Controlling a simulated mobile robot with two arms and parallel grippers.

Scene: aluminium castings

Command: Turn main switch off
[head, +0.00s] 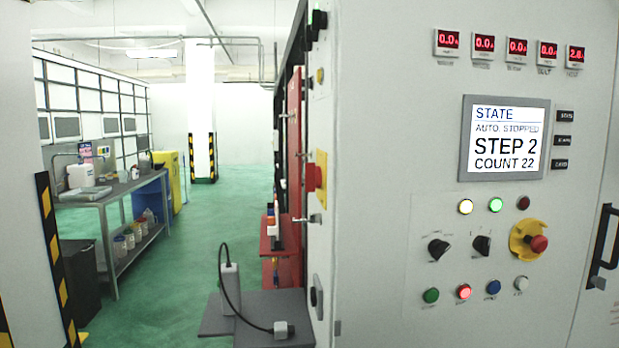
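A yellow plate with a red handle (315,177), which looks like the main switch, sits on the narrow left side of the grey control cabinet (400,100). I see it at a steep angle, and its position cannot be told. On the cabinet front, two black rotary knobs (438,249) sit beside a red emergency stop button on a yellow base (528,241). The screen (504,138) reads "AUTO. STOPPED", "STEP 2", "COUNT 22". Neither of my grippers is in view.
A metal bench (112,192) with containers stands along the left. A black-and-yellow striped post (56,255) is at the near left. A grey platform (255,318) with a cabled device (229,285) lies beside the cabinet. The green floor (185,285) between is clear.

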